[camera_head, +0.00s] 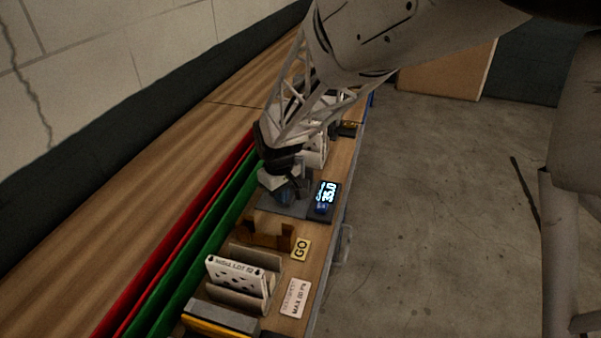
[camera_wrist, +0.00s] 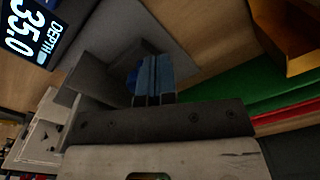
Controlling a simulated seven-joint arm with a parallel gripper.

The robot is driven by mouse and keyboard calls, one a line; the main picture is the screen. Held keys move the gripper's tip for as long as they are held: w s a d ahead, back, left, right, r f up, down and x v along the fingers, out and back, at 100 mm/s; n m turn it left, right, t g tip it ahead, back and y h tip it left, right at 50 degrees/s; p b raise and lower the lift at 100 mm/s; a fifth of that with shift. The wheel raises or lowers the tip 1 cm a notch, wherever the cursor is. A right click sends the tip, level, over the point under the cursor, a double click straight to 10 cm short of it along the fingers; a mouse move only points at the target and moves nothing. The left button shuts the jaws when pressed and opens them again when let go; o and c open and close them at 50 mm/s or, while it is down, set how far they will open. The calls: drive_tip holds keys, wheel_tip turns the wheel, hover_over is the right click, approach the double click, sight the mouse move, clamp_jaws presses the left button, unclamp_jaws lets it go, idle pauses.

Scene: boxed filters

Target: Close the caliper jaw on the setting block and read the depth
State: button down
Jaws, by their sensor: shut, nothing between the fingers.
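The depth display (camera_head: 325,197) is lit and reads 35.0; in the wrist view the display (camera_wrist: 32,32) shows the same number beside the word DEPTH. It stands at the right of a dark grey gauge base (camera_head: 263,207). My gripper (camera_head: 286,196) is low over this base, left of the display. In the wrist view my gripper (camera_wrist: 153,72) has its blue-grey fingers together, between grey upright parts of the gauge. A blue round part (camera_wrist: 132,80) shows just beside the fingers, partly hidden by them. I cannot tell the caliper jaw from the setting block, or whether they touch.
A brown-orange holder (camera_head: 267,234) and a yellow GO label (camera_head: 301,249) are in front of the gauge. A white filter (camera_head: 235,272) stands upright in a grey rack nearer the camera. Green (camera_head: 200,240) and red (camera_head: 178,237) strips run along the left. The bench's right edge is close.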

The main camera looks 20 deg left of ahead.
drive_tip(key=shift+w, duration=0.95)
idle(1.4)
drive_tip(key=shift+s, duration=0.65)
idle(0.4)
drive_tip(key=shift+r, duration=0.15)
wheel_tip(320, 180, up, 7)
idle(1.1)
idle(0.4)
